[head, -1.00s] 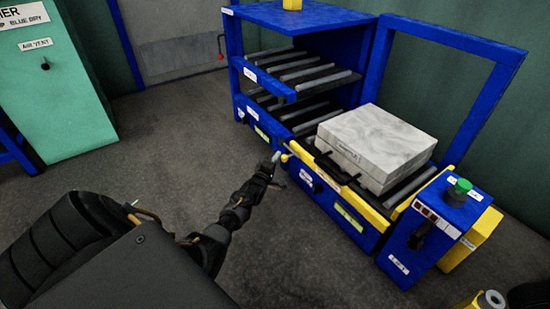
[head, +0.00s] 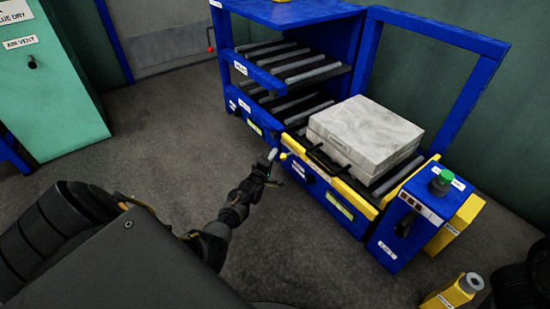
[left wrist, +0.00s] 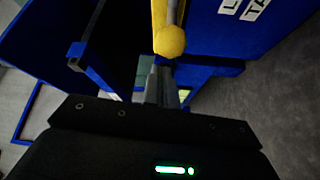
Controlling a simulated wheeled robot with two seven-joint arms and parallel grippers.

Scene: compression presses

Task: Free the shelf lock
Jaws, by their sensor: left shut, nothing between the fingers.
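A small yellow ball knob (head: 284,156), which appears to be the shelf lock's handle, sits at the near left corner of the press's yellow-edged shelf (head: 345,187). In the left wrist view the knob (left wrist: 170,41) is on the end of a grey rod beside a yellow part. My left gripper (head: 273,155) is just left of the knob in the head view. Its fingers (left wrist: 160,88) are shut with nothing between them, and their tips lie close to the knob. I cannot tell whether they touch it. My right gripper is not in view.
A grey-white block (head: 365,132) rests on the shelf's rollers. A blue roller rack (head: 228,65) stands behind, and a blue control box with a green button (head: 440,180) stands to the right. A green cabinet (head: 58,110) is at far left. The floor between is clear.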

